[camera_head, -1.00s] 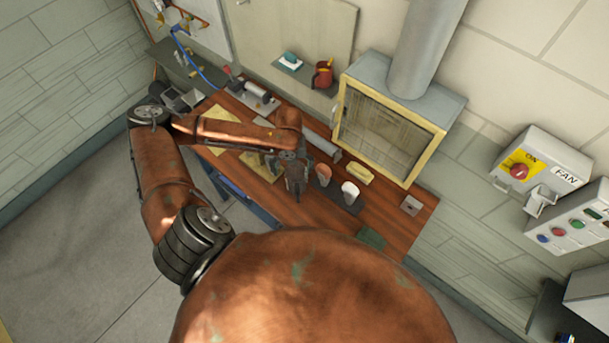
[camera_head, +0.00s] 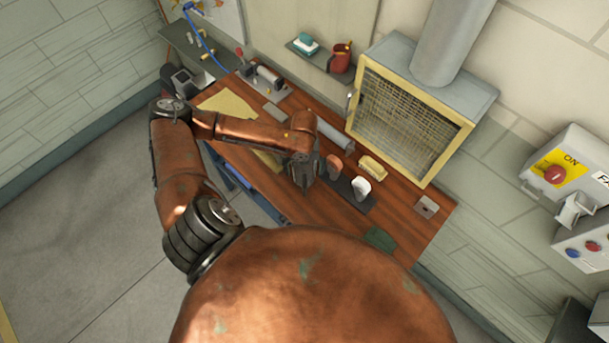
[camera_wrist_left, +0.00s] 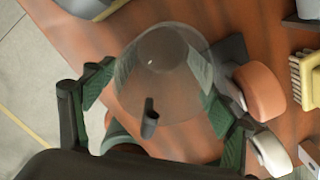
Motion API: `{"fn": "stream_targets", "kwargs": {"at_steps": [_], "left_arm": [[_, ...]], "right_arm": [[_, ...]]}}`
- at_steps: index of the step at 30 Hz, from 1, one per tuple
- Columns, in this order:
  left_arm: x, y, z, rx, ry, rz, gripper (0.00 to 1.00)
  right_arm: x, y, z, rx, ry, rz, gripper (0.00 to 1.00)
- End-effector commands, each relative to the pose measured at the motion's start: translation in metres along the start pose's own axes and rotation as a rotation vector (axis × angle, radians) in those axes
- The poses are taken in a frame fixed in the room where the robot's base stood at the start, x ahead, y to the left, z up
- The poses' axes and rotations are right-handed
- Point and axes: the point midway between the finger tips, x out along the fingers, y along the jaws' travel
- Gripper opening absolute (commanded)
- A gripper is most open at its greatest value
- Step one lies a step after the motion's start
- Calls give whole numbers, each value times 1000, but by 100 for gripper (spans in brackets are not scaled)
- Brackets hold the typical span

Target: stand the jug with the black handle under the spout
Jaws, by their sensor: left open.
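A clear, see-through jug (camera_wrist_left: 170,50) with a short black handle (camera_wrist_left: 149,122) shows in the left wrist view, above the wooden bench. My left gripper (camera_wrist_left: 158,100) is open, with its green-padded fingers on either side of the jug. I cannot tell whether the pads touch it. In the head view my left gripper (camera_head: 304,178) is low over the bench, and the jug cannot be made out there. I cannot identify the spout in either view. My right gripper is not in view.
An orange rounded piece (camera_head: 334,163) and a white one (camera_head: 361,188) stand close right of the gripper. A yellow brush (camera_head: 373,168) and a grey cylinder (camera_head: 335,135) lie behind. A yellow-framed mesh box (camera_head: 410,120) stands at the back.

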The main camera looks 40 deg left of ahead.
Motion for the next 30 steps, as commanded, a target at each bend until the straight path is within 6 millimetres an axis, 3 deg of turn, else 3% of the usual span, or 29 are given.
{"fn": "stream_targets", "kwargs": {"at_steps": [13,21,30], "left_arm": [[54,0,0,0,1,1,78],[57,0,1,2,0,1,78],[57,0,1,2,0,1,58]], "right_arm": [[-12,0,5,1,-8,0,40],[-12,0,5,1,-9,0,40],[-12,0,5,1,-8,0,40]]}}
